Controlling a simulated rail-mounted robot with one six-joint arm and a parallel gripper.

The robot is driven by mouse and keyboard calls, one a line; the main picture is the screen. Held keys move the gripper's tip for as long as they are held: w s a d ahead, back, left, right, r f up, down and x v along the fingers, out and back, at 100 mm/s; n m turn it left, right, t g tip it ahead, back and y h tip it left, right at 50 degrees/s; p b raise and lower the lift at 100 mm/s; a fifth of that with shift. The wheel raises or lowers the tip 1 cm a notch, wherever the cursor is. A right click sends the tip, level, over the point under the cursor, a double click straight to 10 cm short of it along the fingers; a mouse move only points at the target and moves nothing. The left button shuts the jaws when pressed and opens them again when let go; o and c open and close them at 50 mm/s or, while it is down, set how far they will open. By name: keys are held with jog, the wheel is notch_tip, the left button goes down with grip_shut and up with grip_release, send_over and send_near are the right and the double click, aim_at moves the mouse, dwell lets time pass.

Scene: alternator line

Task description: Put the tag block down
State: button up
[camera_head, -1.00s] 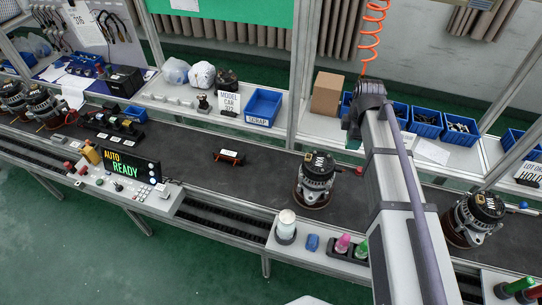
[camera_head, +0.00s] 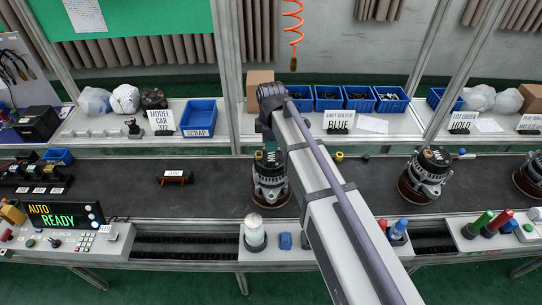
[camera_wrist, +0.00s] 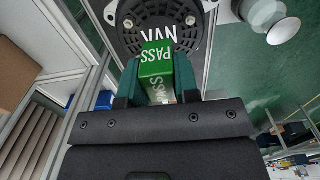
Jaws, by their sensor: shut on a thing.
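The tag block (camera_wrist: 157,66) is green with white PASS lettering. In the wrist view it sits between the two dark green fingers of my gripper (camera_wrist: 158,82), which is shut on it.
Another alternator (camera_head: 424,178) is to the right. A small black-and-red item (camera_head: 175,177) lies on the belt at left. Blue bins (camera_head: 327,97) and a SHIFT COLOUR BLUE sign (camera_head: 339,122) line the back shelf.

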notch_tip(320, 180, down, 4)
jog(key=b, duration=0.3)
jog(key=shift+r, duration=0.35)
jog(key=shift+f, duration=0.2)
jog(key=o, duration=0.9)
jog(key=shift+r, duration=0.1)
notch_tip(320, 180, up, 12)
jog(key=p, duration=1.2)
jog(key=shift+r, duration=0.25)
jog(key=shift+f, duration=0.15)
